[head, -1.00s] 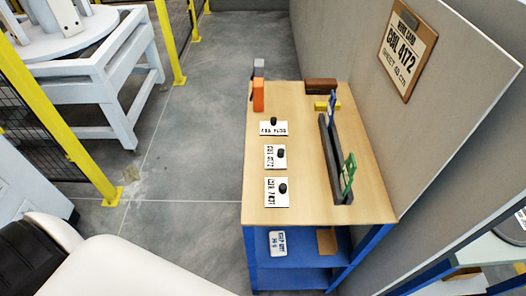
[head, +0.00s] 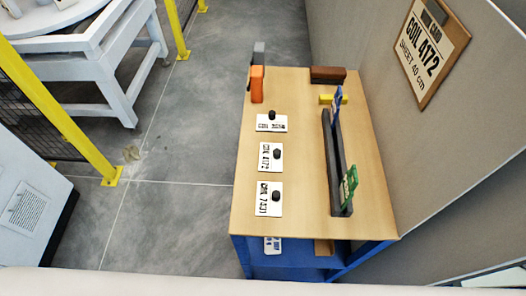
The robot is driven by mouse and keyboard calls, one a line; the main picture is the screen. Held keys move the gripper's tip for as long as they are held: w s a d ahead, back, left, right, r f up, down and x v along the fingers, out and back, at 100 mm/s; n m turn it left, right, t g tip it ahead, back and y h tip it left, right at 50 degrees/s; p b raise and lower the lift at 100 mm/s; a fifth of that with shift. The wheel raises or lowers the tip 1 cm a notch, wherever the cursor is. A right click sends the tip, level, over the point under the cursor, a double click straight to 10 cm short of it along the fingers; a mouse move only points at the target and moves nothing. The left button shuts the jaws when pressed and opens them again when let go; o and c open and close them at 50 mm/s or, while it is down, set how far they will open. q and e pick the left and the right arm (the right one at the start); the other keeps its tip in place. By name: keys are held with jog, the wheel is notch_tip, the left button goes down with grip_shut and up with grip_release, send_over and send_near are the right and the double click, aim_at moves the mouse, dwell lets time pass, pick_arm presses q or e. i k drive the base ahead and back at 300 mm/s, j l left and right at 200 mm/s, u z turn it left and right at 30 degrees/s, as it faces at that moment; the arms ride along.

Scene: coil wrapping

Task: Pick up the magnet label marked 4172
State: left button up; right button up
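Three white magnet labels with black knobs lie in a column on the left half of the wooden table top (head: 305,215). The middle label (head: 264,163) appears to read COIL 4172, printed sideways. The near label (head: 262,206) seems to read COIL 7431. The far label (head: 264,126) has print too small to read. All lie flat and apart from each other. Neither of my grippers is in view.
A dark slotted rack (head: 333,165) holds a blue piece (head: 337,98) and a green piece (head: 349,186). An orange object (head: 257,85), a brown block (head: 328,74) and a yellow block (head: 326,99) lie at the back. A card reading COIL 4172 (head: 425,62) hangs on the grey partition (head: 440,130).

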aim_at(271, 155)
jog(key=k+j+u, duration=0.2)
jog(key=k+j, duration=0.15)
jog(key=k+j+u, duration=0.25)
jog(key=j, duration=0.3)
jog(key=k, duration=0.1)
